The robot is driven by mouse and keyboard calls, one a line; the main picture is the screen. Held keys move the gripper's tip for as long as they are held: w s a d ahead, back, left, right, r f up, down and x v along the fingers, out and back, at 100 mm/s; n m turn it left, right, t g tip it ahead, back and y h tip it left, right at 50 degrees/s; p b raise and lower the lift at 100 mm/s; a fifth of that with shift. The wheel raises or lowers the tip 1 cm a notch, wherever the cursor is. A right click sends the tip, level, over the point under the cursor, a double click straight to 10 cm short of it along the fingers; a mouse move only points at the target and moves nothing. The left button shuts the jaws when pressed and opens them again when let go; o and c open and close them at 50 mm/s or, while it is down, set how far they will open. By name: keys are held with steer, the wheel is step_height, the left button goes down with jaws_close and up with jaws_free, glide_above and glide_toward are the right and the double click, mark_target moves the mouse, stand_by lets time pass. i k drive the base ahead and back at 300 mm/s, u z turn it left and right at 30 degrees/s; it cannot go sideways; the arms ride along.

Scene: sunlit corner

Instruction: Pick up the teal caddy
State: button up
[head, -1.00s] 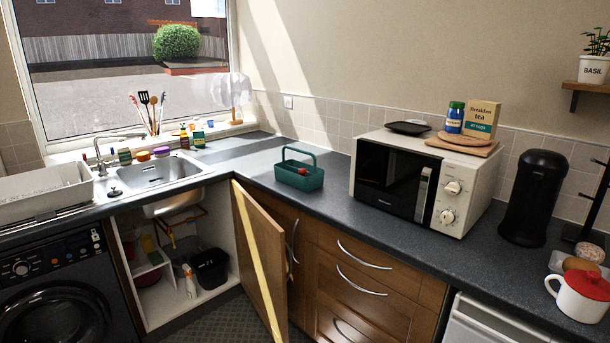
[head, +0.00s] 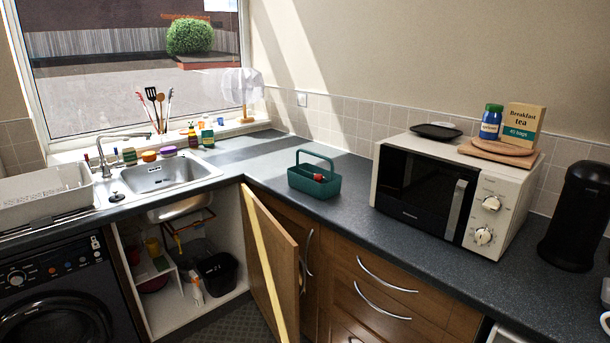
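The teal caddy (head: 313,183) stands upright on the dark worktop, between the sink and the microwave. Its arched handle rises over the open top. Something small and red (head: 318,177) shows inside it; the rest of its contents is hidden by the walls. My gripper is not in view.
The white microwave (head: 452,192) stands right of the caddy, with boards, a jar and a tea box on top. Below, a cupboard door (head: 270,262) hangs open towards me. The sink (head: 165,174) is at left. The worktop (head: 335,210) in front of the caddy is clear.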

mark_target(302, 180)
steer(key=i, duration=1.1)
steer(key=z, duration=0.8)
steer(key=k, duration=0.15)
steer(key=u, duration=3.05)
steer(key=i, duration=0.6)
